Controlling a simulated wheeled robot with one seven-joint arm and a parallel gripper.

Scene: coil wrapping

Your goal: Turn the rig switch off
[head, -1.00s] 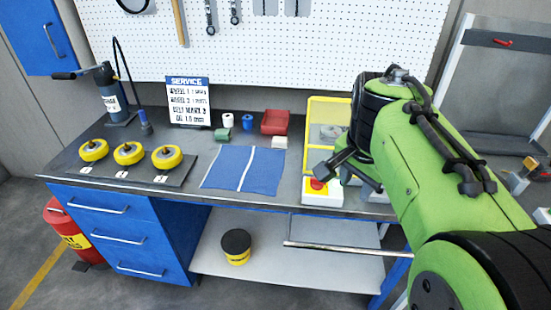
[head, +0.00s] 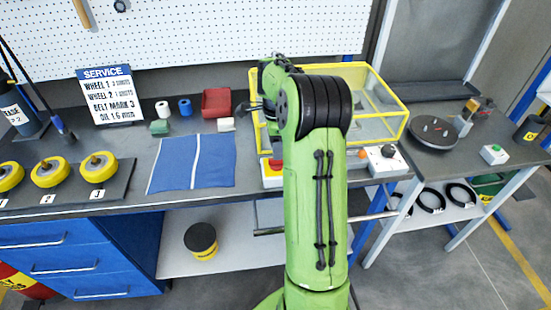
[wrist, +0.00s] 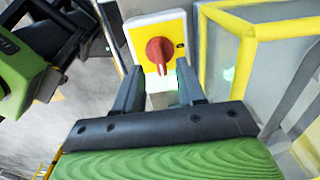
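The rig switch is a red rotary knob (wrist: 159,53) on a yellow plate, on the face of a white box (wrist: 133,25). In the wrist view my gripper (wrist: 158,78) is open, its two dark fingers apart below the knob, one to each side. The space between the fingers is empty, and I cannot tell if either touches the box. In the head view the white switch box (head: 270,180) with a bit of red stands at the bench's front edge, partly hidden by my green arm. My fingers are hidden there.
A yellow-framed clear guard (head: 392,92) stands right beside the switch. A white box with a dark knob (head: 388,160) is right of my arm. A blue cloth (head: 215,160) and yellow wheels (head: 50,172) lie to the left. A dark round plate (head: 433,132) is farther right.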

